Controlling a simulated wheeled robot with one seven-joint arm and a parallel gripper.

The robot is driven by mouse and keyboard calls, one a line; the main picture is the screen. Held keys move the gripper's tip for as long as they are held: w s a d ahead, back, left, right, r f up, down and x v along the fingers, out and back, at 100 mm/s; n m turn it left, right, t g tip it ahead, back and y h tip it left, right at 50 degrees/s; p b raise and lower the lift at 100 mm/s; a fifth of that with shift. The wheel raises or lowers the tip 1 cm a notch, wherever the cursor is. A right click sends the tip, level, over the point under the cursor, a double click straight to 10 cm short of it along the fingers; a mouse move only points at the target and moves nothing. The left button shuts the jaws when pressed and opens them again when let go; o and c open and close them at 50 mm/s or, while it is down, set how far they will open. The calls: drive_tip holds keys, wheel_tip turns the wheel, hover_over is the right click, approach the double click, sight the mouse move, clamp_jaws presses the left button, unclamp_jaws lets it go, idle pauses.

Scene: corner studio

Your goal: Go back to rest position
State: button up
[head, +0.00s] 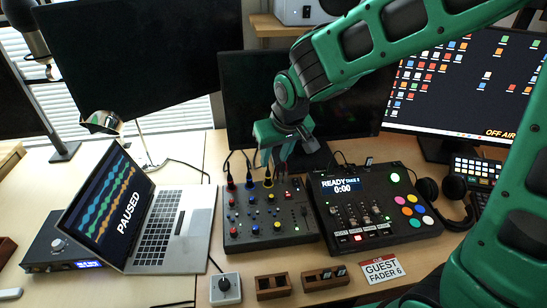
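My green arm reaches in from the right, and my gripper (281,160) hangs above the back edge of the small mixer (232,239), near its plugged cables. The fingers point down and look dark and close together. Whether they are open or shut, or touch the mixer's knobs, I cannot tell from this view.
A laptop (158,232) reading PAUSED stands left. A larger console (395,245) reading READY 0:00 stands right of the mixer. In front are a knob box (225,291), wooden blocks (272,286) and a GUEST FADER 6 card (381,269). Headphones (455,190) lie right; monitors stand behind.

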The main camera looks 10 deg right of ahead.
drive_tip(key=s+d+r+m+g+h, duration=0.15)
drive_tip(key=s+d, duration=0.25)
drive_tip(key=d, duration=0.6)
drive_tip(key=s+d+r+m+h, duration=0.1)
drive_tip(key=s+d+r+m, duration=0.3)
drive_tip(key=d, duration=0.7)
drive_tip(key=s+d+f+m+g, duration=0.1)
drive_tip(key=s+d, duration=0.4)
drive_tip(key=s, duration=0.5)
drive_tip(key=s+d+f+m+g+y, duration=0.1)
drive_tip(key=s+d+m, duration=0.2)
drive_tip(key=s, duration=0.7)
drive_tip(key=shift+d+g, duration=0.35)
drive_tip(key=shift+d, duration=0.6)
drive_tip(key=shift+y, duration=0.25)
drive_tip(key=shift+w+f, duration=0.2)
drive_tip(key=shift+w, duration=0.4)
